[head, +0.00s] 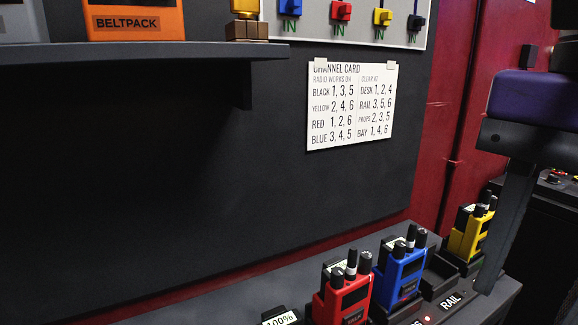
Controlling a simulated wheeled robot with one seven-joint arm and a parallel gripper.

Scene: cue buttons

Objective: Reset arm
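Part of my arm's end (535,105), purple and black, shows at the right edge. A long dark bar, which looks like one finger of my gripper (506,225), hangs below it in front of the radio shelf. The rest of the gripper is cut off by the picture edge, so its opening cannot be told. Nothing is seen held. A red radio (342,298), a blue radio (400,270) and a yellow radio (470,232) stand upright in the dark charger row at the bottom right. The white channel card (351,107) is on the dark wall panel.
A dark shelf (130,52) at the upper left holds an orange beltpack box (134,20). A pale panel (350,20) with coloured switches is above the card. A label reading RAIL (451,302) and a red light (428,319) are by the chargers. A dark console (548,215) stands at the right.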

